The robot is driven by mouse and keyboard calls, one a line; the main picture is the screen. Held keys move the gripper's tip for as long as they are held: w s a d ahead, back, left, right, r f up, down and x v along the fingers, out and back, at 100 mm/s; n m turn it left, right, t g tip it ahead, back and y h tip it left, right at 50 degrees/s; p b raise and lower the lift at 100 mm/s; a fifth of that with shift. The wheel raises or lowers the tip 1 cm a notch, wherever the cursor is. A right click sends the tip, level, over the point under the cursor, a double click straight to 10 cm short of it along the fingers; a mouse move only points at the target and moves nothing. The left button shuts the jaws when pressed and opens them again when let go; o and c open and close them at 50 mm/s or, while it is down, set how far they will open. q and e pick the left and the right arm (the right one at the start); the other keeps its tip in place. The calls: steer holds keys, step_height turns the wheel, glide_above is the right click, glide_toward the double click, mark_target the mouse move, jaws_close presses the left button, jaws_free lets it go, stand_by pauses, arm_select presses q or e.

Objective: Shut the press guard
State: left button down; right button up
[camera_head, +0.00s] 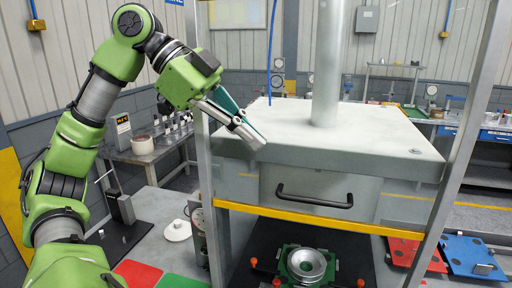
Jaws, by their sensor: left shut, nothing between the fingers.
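The press guard is a clear panel with a black bar handle (314,196) and a yellow strip (300,217) along its lower edge. It is raised, with an open gap below the strip. Through the gap I see a green fixture (291,272) holding a round metal part (306,264). My left gripper (252,136) is shut and empty. It shows in front of the grey press head (340,130), above and left of the handle, and apart from the handle. My right gripper is out of view.
Metal posts frame the press, the left one (207,180) close to my left gripper. A bench with small parts (150,150) stands behind on the left. Red (410,252) and blue (470,257) pallets lie at the lower right. Red and green mats (140,273) are at the lower left.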

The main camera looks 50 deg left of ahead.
arm_select(q)
glide_above(282, 196)
steer(key=s, duration=0.2)
step_height(282, 196, down, 4)
steer(key=f, duration=0.1)
steer(key=w+f, duration=0.1)
steer(key=f+p, duration=0.1)
steer(key=f, duration=0.1)
steer(key=shift+w+d, duration=0.25)
steer(key=shift+w, duration=0.1)
steer(key=shift+w+a+f, duration=0.1)
steer(key=shift+f, duration=0.5)
steer(key=shift+a+f, duration=0.15)
steer(key=shift+f, duration=0.15)
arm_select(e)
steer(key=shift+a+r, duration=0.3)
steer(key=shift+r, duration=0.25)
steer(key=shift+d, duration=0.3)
